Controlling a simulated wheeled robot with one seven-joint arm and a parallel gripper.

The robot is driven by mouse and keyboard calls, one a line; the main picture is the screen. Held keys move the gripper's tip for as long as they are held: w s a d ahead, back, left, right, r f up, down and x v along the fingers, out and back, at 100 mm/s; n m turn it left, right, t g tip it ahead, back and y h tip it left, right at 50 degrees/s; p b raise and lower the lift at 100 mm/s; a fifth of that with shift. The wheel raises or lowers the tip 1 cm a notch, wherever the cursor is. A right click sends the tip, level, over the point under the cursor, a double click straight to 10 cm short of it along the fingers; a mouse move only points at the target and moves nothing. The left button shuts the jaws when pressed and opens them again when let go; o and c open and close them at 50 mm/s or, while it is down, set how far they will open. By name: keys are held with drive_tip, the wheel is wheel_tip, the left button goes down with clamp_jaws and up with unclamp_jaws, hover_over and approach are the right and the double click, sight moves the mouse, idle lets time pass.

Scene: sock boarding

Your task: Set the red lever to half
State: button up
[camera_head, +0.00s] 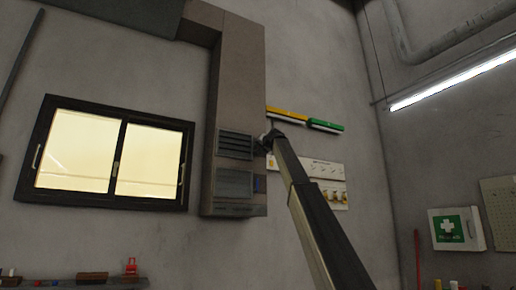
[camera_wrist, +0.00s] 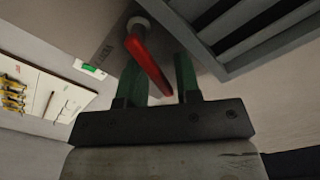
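The red lever (camera_wrist: 150,62) shows in the wrist view. It runs from a pale round pivot (camera_wrist: 136,25) on the side of the grey duct down to between my fingers. My gripper (camera_wrist: 160,72) has two green fingers, spread apart, one on each side of the lever's lower end. The lever lies closer to the right finger; I cannot tell whether it touches. In the head view my gripper (camera_head: 268,139) is at the duct's right side, and the lever is not discernible there.
The grey duct (camera_head: 238,80) with louvred vents (camera_head: 235,146) stands on the wall beside a lit window (camera_head: 110,155). A white tool board (camera_head: 328,170) hangs behind my arm.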

drive_tip(key=shift+s+a+f, duration=0.1)
drive_tip(key=shift+s+f, duration=0.05)
drive_tip(key=shift+f, duration=0.05)
drive_tip(key=v, duration=1)
drive_tip(key=shift+s+r, duration=0.15)
drive_tip(key=shift+s, duration=0.3)
drive_tip(key=w+a+n, duration=0.2)
drive_tip(key=w+a, duration=0.3)
drive_tip(key=w, duration=0.2)
drive_tip(key=shift+w+r+n, duration=0.25)
drive_tip(key=shift+n, duration=0.15)
